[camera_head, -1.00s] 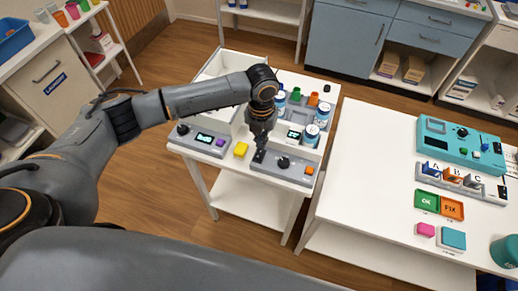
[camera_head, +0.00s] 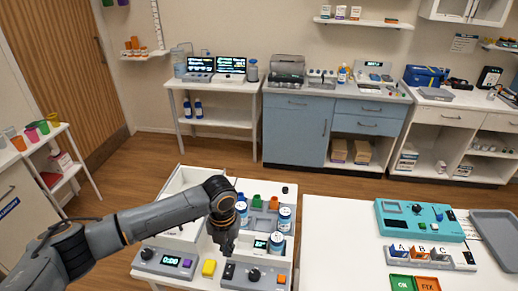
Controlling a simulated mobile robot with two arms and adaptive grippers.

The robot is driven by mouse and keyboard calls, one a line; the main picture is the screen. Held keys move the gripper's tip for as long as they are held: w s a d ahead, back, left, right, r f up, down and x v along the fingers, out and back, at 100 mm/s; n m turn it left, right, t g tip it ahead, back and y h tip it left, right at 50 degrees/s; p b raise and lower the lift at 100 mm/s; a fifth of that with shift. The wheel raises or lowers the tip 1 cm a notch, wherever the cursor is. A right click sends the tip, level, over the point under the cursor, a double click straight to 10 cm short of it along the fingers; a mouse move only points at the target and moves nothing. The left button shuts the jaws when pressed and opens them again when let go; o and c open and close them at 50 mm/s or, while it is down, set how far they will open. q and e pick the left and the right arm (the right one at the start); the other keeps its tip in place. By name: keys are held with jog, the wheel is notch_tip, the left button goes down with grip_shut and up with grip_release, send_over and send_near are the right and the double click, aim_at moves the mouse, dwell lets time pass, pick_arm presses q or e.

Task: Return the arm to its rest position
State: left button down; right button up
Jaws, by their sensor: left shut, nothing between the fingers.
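My left arm (camera_head: 165,213) comes in from the left and reaches over the white table with the grey devices. My left gripper (camera_head: 226,250) points down at its end, shut and empty. It hangs just above or beside the grey device with a black knob (camera_head: 254,276); I cannot tell if it touches it. My right gripper is not in view.
Blue-labelled jars (camera_head: 276,243) stand right of the gripper. A grey device with a lit display (camera_head: 167,262) is to the left. A second white table (camera_head: 335,235) at the right holds a teal device (camera_head: 418,221) and a grey tray (camera_head: 497,232). Wooden floor lies behind.

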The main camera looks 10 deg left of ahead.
pick_arm(q)
jog(key=s+d+f+n+t+h, duration=0.2)
jog(key=s+d+n+h, duration=0.2)
jog(key=s+d+n, duration=0.85)
jog(key=s+a+n+t+y, duration=0.1)
jog(key=s+a+n+y, duration=0.1)
jog(key=s+a+n, duration=0.6)
jog(key=s+a+n+t+y, duration=0.15)
jog(key=s+a+n, duration=0.25)
jog(key=a+n, duration=0.8)
notch_tip(320, 180, down, 33)
jog(key=s+d+n+g+b, duration=0.2)
jog(key=s+b, duration=0.1)
jog(key=b, duration=0.4)
jog(key=s+a+f+b, duration=0.1)
jog(key=s+f+b, duration=0.1)
jog(key=s+f, duration=0.6)
jog(key=s+a+f+g+b, duration=0.1)
jog(key=s+a+f+b, duration=0.1)
jog(key=s+f, duration=0.5)
notch_tip(320, 180, down, 6)
jog(key=shift+s+r+b, duration=0.25)
jog(key=shift+s+b, duration=0.15)
jog(key=shift+b, duration=0.05)
